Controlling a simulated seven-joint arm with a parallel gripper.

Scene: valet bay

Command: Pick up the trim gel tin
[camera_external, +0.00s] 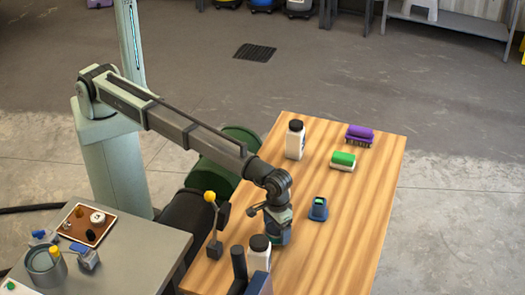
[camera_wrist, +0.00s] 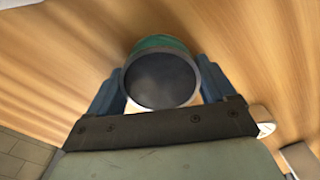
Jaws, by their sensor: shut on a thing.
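The trim gel tin (camera_wrist: 160,82) is round, with a dark grey flat top and a green side. It fills the upper middle of the wrist view. My gripper (camera_wrist: 160,95) has a blue finger on each side of it and is shut on it. In the external view my gripper (camera_external: 278,228) points down over the front middle of the wooden table (camera_external: 350,235). The tin cannot be told apart from the gripper there. Whether it touches the table is not clear.
Close to my gripper stand a white bottle (camera_external: 259,254), a dark stand with a yellow knob (camera_external: 211,197) and a small blue-teal item (camera_external: 318,209). Farther back are another white bottle (camera_external: 295,142), a green-and-white brush (camera_external: 343,160) and a purple brush (camera_external: 359,134). The table's right side is clear.

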